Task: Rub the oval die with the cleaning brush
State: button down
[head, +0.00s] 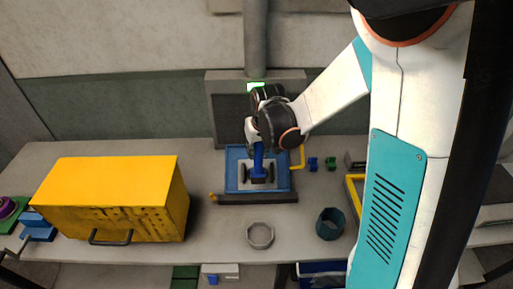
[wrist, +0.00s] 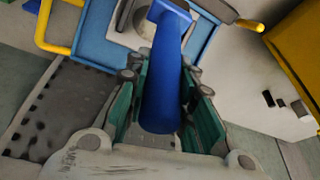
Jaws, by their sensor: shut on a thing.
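My gripper (head: 258,141) is shut on the upright blue handle of the cleaning brush (head: 258,160). In the wrist view the handle (wrist: 163,100) stands between the two green-padded fingers (wrist: 162,75). The brush's lower end is over a light grey plate (head: 244,181) in a blue tray (head: 232,154); whether it touches the plate, I cannot tell. The plate (wrist: 122,32) and the tray (wrist: 92,42) also show at the top of the wrist view. The plate may be the oval die, but its outline is partly hidden by the brush and gripper.
A yellow box (head: 110,190) with a dark handle stands left of the tray. Small blue and green pieces (head: 322,164) sit right of the tray. A yellow bar (head: 299,157) stands at its right edge.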

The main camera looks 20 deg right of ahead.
aim_at(257, 145)
jog(key=shift+s+a+r, duration=0.1)
jog(key=shift+s+r, duration=0.1)
jog(key=shift+r, duration=0.2)
jog(key=shift+s+a+p+v, duration=0.15)
jog(key=shift+p+v, duration=0.4)
jog(key=shift+v, duration=0.25)
jog(key=shift+s+a+p+v, duration=0.1)
jog(key=shift+p+v, duration=0.4)
jog(key=shift+v, duration=0.25)
jog(key=shift+f, duration=0.1)
jog(key=shift+w+f, duration=0.1)
jog(key=shift+f, duration=0.05)
jog(key=w+d+b+x, duration=0.1)
jog(key=b+x, duration=0.5)
jog(key=x, duration=0.1)
jog(key=shift+w+d+f+b, duration=0.25)
jog(key=shift+w+f+b, duration=0.2)
jog(key=shift+f+b, duration=0.15)
dwell(0.4)
jog(key=shift+r, duration=0.1)
